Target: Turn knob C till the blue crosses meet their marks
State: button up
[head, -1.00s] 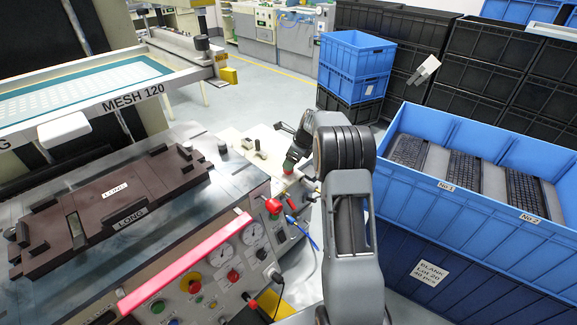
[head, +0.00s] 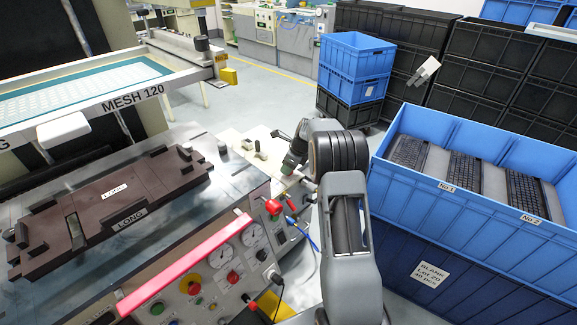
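My gripper (head: 290,166) is at the end of my bent arm, over the right side of the printing machine, by a pale plate (head: 240,160) with small dark knobs. Its fingers are small and partly hidden by my wrist, so I cannot see whether they are open, shut or touching a knob. No letter C is readable, so I cannot tell which knob is C. No blue crosses or marks can be made out. A dark brown fixture marked LONG (head: 92,222) lies on the metal bed (head: 215,190).
A screen frame marked MESH 120 (head: 85,112) stands above the bed at the back left. A red bar (head: 185,268) and a panel of gauges and buttons (head: 215,285) are in front. A blue crate (head: 455,225) of keyboards is at the right, stacked crates behind.

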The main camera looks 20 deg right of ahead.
jog(key=c, duration=0.4)
jog(key=shift+o, duration=0.2)
jog(key=n+g+y+p, duration=0.1)
jog(key=n+p, duration=0.1)
jog(key=n, duration=0.1)
jog(key=shift+r+p, duration=0.15)
jog(key=shift+p, duration=0.15)
jog(key=n+g+p, duration=0.1)
jog(key=n, duration=0.2)
jog(key=n+g+p, duration=0.1)
jog(key=n, duration=0.1)
jog(key=shift+n, duration=0.4)
jog(key=n+g, duration=0.2)
jog(key=n, duration=0.3)
jog(key=shift+p, duration=0.4)
jog(key=n, duration=0.3)
jog(key=n+g+h, duration=0.1)
jog(key=n, duration=0.1)
jog(key=shift+n+g+h, duration=0.3)
jog(key=shift+n, duration=0.1)
jog(key=shift+w, duration=0.1)
